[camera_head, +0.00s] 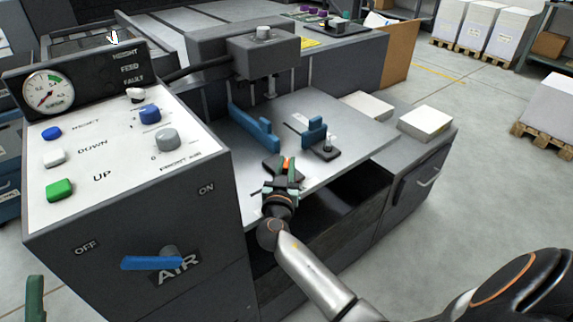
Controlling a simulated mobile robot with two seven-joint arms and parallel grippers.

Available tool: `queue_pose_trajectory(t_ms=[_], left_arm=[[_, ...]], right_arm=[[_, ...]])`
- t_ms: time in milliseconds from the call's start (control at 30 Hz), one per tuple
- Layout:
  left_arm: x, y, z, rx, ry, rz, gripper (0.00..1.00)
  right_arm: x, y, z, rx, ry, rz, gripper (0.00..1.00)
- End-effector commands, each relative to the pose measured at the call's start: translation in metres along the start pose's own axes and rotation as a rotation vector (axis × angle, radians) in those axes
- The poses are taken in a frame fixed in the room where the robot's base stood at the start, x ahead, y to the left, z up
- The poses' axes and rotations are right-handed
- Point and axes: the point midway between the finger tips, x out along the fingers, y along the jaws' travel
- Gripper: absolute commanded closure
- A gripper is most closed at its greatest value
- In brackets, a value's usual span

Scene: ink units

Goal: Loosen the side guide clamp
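The side guide clamp appears to be the small dark block with an orange part (285,163) at the front edge of the grey feed table (350,138). My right gripper (283,178), with green fingers, is right at this orange part and hides much of the block. I cannot tell whether the fingers press on it or only stand around it. Blue guides (255,128) and (314,131) stand farther back on the table. Only a green piece, seemingly a finger of my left gripper (35,298), shows at the lower left edge.
A control panel (100,150) with buttons and a gauge stands at the left, a blue AIR lever (152,263) on its front. A dark block with a silver post (326,151) sits right of my gripper. A grey head (263,50) overhangs the table. Paper stacks (425,122) lie right.

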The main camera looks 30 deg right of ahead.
Motion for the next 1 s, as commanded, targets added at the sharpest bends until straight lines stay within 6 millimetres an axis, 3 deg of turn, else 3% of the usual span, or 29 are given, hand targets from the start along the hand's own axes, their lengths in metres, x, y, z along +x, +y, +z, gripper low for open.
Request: queue_pose_trajectory(t_ms=[167,667,1000], left_arm=[[0.000,0.000,0.000,0.000,0.001,0.000,0.50],[0.000,0.000,-0.001,0.000,0.003,0.000,0.50],[-0.001,0.001,-0.013,0.015,0.058,0.003,0.50]], right_arm=[[0.000,0.000,0.000,0.000,0.000,0.000,1.00],[0.000,0.000,-0.001,0.001,0.002,-0.013,1.00],[0.001,0.002,-0.001,-0.001,0.004,-0.178,1.00]])
